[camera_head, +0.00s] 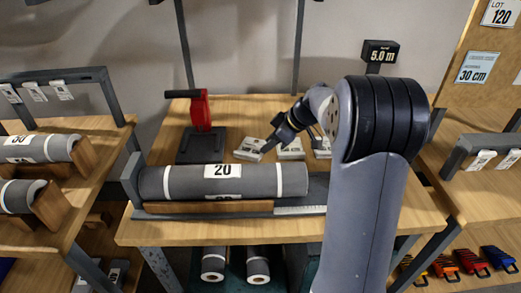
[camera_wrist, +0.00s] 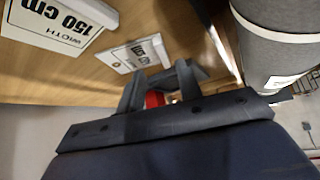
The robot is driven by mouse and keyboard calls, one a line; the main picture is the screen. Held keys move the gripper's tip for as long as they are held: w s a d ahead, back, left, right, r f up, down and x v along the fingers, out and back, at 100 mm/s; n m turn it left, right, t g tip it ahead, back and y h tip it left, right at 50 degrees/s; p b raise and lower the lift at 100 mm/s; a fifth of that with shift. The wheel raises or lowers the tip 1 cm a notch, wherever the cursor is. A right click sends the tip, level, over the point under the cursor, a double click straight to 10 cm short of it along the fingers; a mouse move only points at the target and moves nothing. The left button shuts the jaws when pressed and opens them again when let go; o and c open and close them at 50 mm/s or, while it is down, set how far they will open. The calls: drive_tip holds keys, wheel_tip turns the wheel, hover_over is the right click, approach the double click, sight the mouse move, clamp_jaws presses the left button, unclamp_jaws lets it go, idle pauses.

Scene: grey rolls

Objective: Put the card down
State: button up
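Several white cards lie on the wooden table in the head view: a left card (camera_head: 250,149), a middle card (camera_head: 291,150) and a right one (camera_head: 321,147). My gripper (camera_head: 268,146) is low over the table, between the left and middle cards. In the wrist view, a large card reading "WIDTH 150 cm" (camera_wrist: 60,24) and a smaller card (camera_wrist: 137,54) lie on the wood, the smaller one just beyond my fingertips. My gripper (camera_wrist: 160,88) has its fingers apart, with red visible between them. I see no card held in it; contact with the table is unclear.
A grey roll labelled 20 (camera_head: 223,182) lies along the table's front, also large in the wrist view (camera_wrist: 282,45). A "5.0 m" display (camera_head: 380,52) stands at the back. Side racks flank the table.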

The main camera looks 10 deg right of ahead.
sight(255, 156)
drive_tip(key=v, duration=0.5)
drive_tip(key=shift+r, duration=0.1)
drive_tip(key=b+x, duration=0.1)
drive_tip(key=x, duration=1.2)
drive_tip(key=shift+s+d, duration=0.15)
drive_tip(key=shift+d+r+p, duration=0.15)
drive_tip(key=shift+r+p, duration=0.35)
drive_tip(key=shift+r, duration=1.7)
